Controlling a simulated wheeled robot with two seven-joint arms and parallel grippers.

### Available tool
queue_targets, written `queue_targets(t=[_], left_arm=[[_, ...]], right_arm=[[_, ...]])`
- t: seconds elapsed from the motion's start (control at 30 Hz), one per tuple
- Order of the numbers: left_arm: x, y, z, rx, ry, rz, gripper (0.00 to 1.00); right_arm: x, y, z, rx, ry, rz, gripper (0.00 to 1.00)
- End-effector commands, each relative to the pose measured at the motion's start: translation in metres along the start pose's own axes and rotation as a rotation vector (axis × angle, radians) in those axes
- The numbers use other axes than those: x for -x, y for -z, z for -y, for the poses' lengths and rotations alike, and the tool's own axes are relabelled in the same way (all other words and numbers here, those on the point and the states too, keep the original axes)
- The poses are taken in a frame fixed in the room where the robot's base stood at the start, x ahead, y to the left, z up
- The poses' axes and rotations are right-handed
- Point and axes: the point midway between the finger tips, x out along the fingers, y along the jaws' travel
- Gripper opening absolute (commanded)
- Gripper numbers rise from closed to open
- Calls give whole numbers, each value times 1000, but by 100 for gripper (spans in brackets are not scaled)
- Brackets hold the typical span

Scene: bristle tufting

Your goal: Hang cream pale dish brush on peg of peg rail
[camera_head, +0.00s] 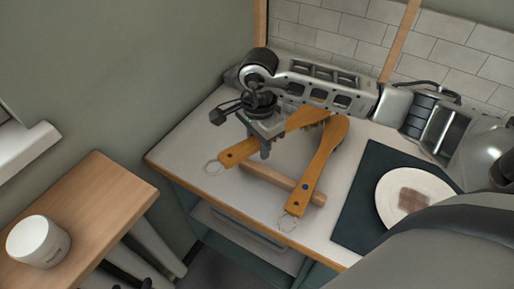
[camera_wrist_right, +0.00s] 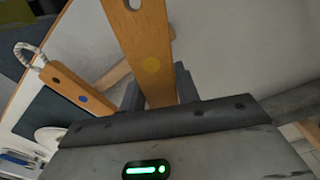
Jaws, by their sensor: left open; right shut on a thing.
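Two orange wooden brushes with wire loops show over the counter in the head view. My right gripper (camera_head: 265,146) is shut on the handle of the left brush (camera_head: 238,152). In the wrist view, this held brush (camera_wrist_right: 150,40) has a yellow dot and sits between the fingers (camera_wrist_right: 160,92). The other brush (camera_head: 327,155) has a blue dot; its handle (camera_wrist_right: 68,86) is at the left of the wrist view. The bristles are mostly hidden, so I cannot tell which brush is cream pale. I cannot make out a peg rail. My left gripper is not in view.
A round wooden bar (camera_head: 283,184) lies under the brushes on the pale counter (camera_head: 190,150). To the right, a plate (camera_head: 389,200) with a checked brown piece rests on a dark mat (camera_head: 352,222). A white cup (camera_head: 38,243) stands on a wooden side table (camera_head: 105,190).

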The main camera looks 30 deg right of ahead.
Motion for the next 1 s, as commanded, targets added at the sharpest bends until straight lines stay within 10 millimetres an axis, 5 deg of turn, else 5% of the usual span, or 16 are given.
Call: queue_targets(t=[0.5, 0.7, 0.73, 0.8, 1.0], left_arm=[[1, 1, 1, -1, 2, -2, 51], [1, 2, 1, -1, 2, -4, 51], [1, 2, 1, -1, 2, -4, 51], [1, 2, 1, -1, 3, -5, 51], [1, 2, 1, -1, 3, -5, 51]], right_arm=[[-45, 4, 13, -1, -4, 3, 0], [-46, 5, 14, 0, -2, 1, 0], [-46, 5, 13, 0, -3, 1, 34], [-46, 5, 13, 0, -3, 1, 53], [-45, 5, 14, 0, -2, 2, 53]])
